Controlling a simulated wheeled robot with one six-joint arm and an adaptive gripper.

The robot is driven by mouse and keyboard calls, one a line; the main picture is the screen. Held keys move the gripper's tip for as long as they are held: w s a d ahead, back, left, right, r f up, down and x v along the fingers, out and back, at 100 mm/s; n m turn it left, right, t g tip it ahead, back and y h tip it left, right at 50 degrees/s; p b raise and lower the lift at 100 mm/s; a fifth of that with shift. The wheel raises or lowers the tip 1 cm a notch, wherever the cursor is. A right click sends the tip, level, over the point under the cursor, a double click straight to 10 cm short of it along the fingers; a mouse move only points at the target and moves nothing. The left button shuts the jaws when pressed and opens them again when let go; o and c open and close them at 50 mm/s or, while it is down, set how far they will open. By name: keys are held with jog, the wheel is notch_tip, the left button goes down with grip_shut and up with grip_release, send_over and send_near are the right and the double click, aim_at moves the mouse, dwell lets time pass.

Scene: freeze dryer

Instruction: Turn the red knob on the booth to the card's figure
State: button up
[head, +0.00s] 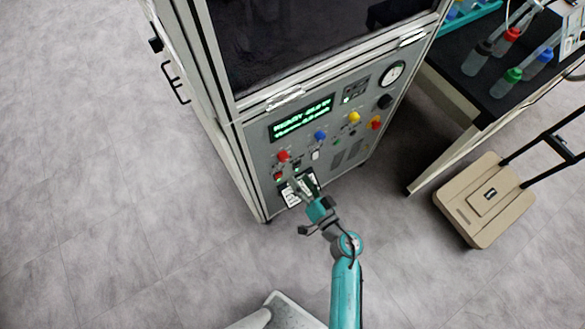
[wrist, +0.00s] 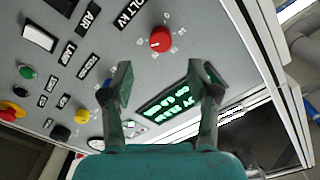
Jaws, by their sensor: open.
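The booth (head: 240,140) has a grey front panel with a red knob (head: 283,156) at its left side. My gripper (head: 301,187) is in front of the panel, below the knob. In the wrist view my gripper (wrist: 165,72) is open and empty, with the knob beyond the fingertips, apart from them.
A green lit display (head: 302,118) is above the knob. Blue (head: 320,136) and yellow (head: 354,117) knobs, a red-and-yellow button (head: 376,123) and a gauge (head: 392,74) are to the right. A dark bench (head: 480,95) with bottles and a beige trolley (head: 485,200) stand right. Floor at left is clear.

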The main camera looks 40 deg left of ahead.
jog(key=shift+v, duration=1.9)
jog(key=s+d+r+m+t+h, duration=0.1)
jog(key=s+d+r+t+h, duration=0.25)
jog(key=d, duration=0.35)
jog(key=s+d+r+m+t+h, duration=0.1)
jog(key=s+d+r+t+h, duration=0.15)
jog(key=s+d, duration=0.35)
jog(key=s+d+r+m+t+h, duration=0.2)
jog(key=s+d+t, duration=0.1)
jog(key=d, duration=0.5)
jog(key=s+d+r+m+g+h, duration=0.1)
jog(key=s+d+r+h, duration=0.7)
jog(key=s+d+r, duration=0.2)
jog(key=s+d, duration=0.2)
jog(key=s, duration=0.1)
jog(key=shift+s+d+r+h, duration=0.2)
jog(key=shift+d+r+h, duration=0.05)
jog(key=shift+r+h, duration=0.1)
